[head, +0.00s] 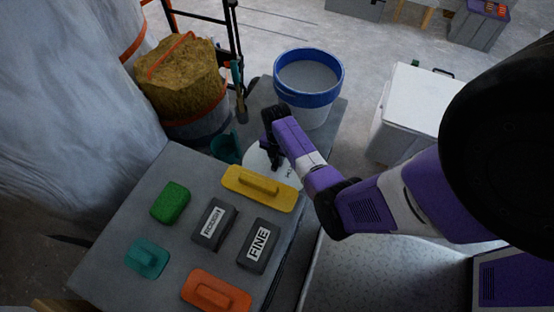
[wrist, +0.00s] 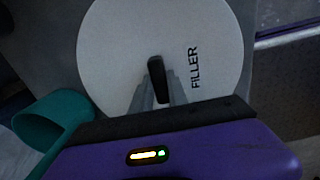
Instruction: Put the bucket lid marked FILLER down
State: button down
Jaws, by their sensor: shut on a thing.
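The bucket lid marked FILLER is a white disc with a dark knob handle; it fills much of the wrist view (wrist: 120,45) and shows partly in the head view (head: 257,163), behind my arm. My gripper (wrist: 160,88) is shut on the lid's dark handle. In the head view my gripper (head: 274,160) is over the far end of the grey table, beyond the yellow float. The lid looks flat and level. I cannot tell whether it touches the surface below. A white bucket with a blue rim (head: 309,84) and grey contents stands open beyond the gripper.
A teal cup (head: 226,148) is beside the lid. A white bin (head: 420,100) stands right.

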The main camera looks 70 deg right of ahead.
aim_at(277, 160)
jog(key=shift+f, duration=0.15)
jog(key=c, duration=1.3)
grip_release()
notch_tip(277, 160, up, 12)
jog(key=p, duration=0.4)
